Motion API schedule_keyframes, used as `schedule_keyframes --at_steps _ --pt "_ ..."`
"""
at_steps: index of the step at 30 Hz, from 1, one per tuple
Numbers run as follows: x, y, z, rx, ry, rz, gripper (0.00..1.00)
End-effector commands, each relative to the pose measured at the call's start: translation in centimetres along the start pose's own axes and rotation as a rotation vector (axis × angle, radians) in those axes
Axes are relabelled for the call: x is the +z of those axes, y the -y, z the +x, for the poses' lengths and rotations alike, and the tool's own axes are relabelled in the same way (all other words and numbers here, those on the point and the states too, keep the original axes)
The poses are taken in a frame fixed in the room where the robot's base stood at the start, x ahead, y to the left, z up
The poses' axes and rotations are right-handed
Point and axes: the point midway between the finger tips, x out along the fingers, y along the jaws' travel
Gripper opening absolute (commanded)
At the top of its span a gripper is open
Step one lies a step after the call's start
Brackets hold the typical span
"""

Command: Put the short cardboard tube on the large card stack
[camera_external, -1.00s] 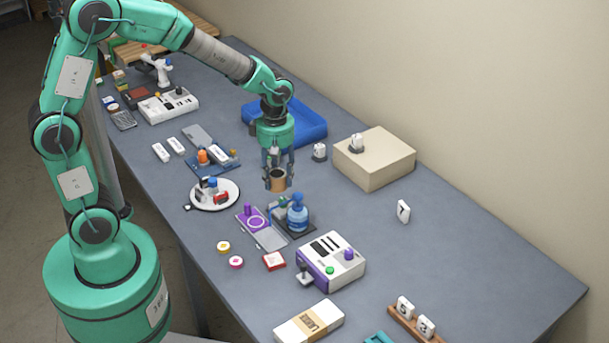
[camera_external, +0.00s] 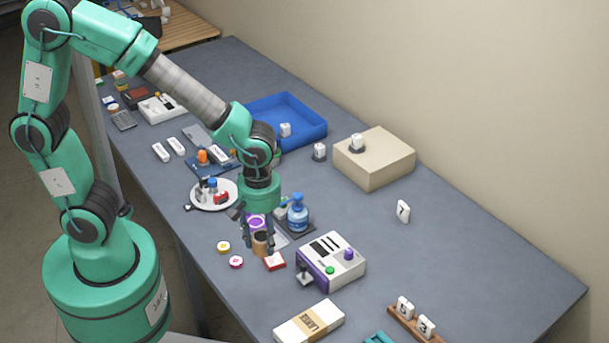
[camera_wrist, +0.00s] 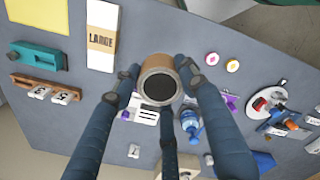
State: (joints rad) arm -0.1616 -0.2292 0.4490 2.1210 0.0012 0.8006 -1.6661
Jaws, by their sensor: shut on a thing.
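The short cardboard tube (camera_external: 261,243) is brown with a dark opening. My gripper (camera_external: 259,236) is shut on it and holds it above the table, near the purple-and-white machine. In the wrist view the tube (camera_wrist: 158,82) sits between the fingers of my gripper (camera_wrist: 160,88), its dark opening toward the camera. The large card stack (camera_external: 309,321) is a white block with a brown band at the front edge of the table, in front of the tube. It also shows in the wrist view (camera_wrist: 101,50), where its band reads "LARGE", up and left of the tube.
The purple-and-white machine (camera_external: 331,261) stands right of the tube. A red-and-white block (camera_external: 274,262) and two small discs lie nearby. A blue bottle (camera_external: 297,213) stands behind. A wooden rack (camera_external: 417,323) holds numbered tiles at the front right. The right side of the table is mostly clear.

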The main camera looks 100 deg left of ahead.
Motion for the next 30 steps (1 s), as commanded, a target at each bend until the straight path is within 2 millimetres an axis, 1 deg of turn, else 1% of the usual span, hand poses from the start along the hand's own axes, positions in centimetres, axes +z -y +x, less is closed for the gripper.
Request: schedule_keyframes --at_steps 1,6,10,16,18,20,21,24,30 --pt "1.2 0.6 0.0 0.000 0.000 0.038 0.24" --pt "4.0 2.4 0.1 0.000 0.000 0.134 0.24" --pt "5.5 3.4 0.2 0.001 0.000 0.190 0.24" --pt "7.3 4.9 0.3 0.000 0.000 0.262 0.24" --pt "7.2 5.0 2.2 -0.007 -0.001 0.259 0.24" --pt "7.1 5.0 3.5 -0.005 -0.001 0.258 0.24" --pt "7.1 5.0 4.5 -0.007 -0.001 0.258 0.24" --pt "7.1 4.9 6.6 -0.005 -0.001 0.257 0.24" --pt "7.1 4.9 10.1 -0.003 -0.001 0.257 0.24"
